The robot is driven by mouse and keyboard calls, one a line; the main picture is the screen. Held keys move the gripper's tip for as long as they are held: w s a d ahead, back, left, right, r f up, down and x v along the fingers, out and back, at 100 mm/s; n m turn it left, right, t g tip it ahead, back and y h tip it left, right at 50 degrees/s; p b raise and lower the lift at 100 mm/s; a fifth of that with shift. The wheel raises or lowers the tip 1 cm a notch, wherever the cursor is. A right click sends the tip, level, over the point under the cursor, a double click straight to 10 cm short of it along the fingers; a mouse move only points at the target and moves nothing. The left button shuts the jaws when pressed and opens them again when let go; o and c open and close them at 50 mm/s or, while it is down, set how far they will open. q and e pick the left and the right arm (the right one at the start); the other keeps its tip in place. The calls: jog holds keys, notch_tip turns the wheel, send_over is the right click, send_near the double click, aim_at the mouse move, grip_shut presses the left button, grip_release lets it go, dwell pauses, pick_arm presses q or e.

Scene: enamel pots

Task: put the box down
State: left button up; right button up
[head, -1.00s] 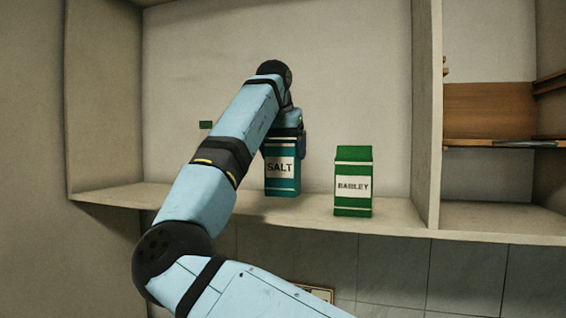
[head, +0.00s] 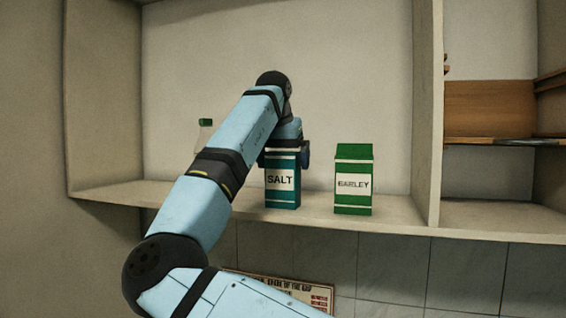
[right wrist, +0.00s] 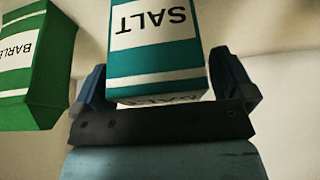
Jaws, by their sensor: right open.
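The salt box (head: 283,192) is teal with a white SALT label. It stands upright on the shelf (head: 390,213), left of the green barley box (head: 353,184) with a clear gap between them. My right gripper (head: 285,152) is at the top of the salt box. In the right wrist view its jaws (right wrist: 162,88) are open, one finger on each side of the salt box (right wrist: 155,52), with gaps visible beside the box. The barley box also shows there at the left (right wrist: 35,65). My left gripper is not in view.
A pale bottle with a green cap (head: 205,123) stands behind my right arm, mostly hidden. An upright divider (head: 427,110) bounds the shelf bay on the right. A sign (head: 285,287) is on the tiles below. The shelf between the barley box and divider is clear.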

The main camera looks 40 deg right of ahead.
jog(key=b+v, duration=0.1)
jog(key=v, duration=1)
jog(key=shift+a+r, duration=0.2)
jog(key=shift+r, duration=0.15)
jog(key=shift+s+f, duration=0.1)
